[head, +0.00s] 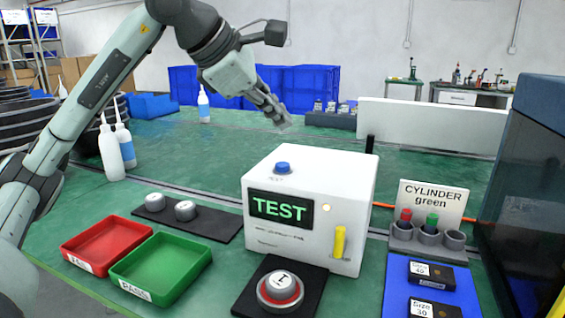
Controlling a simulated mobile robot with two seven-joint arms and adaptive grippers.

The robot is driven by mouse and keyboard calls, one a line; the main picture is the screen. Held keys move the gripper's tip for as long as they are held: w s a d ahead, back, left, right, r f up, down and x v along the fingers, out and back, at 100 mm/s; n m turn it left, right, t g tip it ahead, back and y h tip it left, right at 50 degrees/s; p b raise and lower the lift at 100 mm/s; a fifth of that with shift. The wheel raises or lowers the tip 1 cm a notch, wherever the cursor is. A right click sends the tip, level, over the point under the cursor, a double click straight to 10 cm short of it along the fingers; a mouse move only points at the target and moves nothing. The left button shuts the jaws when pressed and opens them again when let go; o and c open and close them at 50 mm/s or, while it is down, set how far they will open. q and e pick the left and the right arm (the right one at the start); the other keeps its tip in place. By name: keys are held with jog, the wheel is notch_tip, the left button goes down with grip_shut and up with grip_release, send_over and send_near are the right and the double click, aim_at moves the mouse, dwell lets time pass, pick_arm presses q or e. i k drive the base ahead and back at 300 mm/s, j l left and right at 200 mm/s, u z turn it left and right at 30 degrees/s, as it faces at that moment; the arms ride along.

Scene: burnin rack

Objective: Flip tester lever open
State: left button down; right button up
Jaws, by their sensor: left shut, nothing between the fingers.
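The white tester box (300,205) stands on the green table in the middle of the head view, its display reading TEST in green. A yellow lever (339,242) sits upright on the right part of its front face. A blue button (283,168) is on its top. My left gripper (285,122) is shut and empty, in the air above and behind the tester's top, apart from the lever and button. My right gripper is not in view.
A round grey-and-red part (281,290) sits on a black pad before the tester. Red (104,245) and green (160,268) trays lie left. A blue mat (398,275) with black boxes lies right, below a cylinder holder (428,238). White bottles (110,150) stand at left.

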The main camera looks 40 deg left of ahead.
aim_at(340, 242)
jog(key=k+l, duration=0.15)
jog(key=k, duration=0.35)
jog(key=k+l, duration=0.2)
jog(key=k, duration=0.25)
jog(key=k+l, duration=0.15)
jog(key=k, duration=0.35)
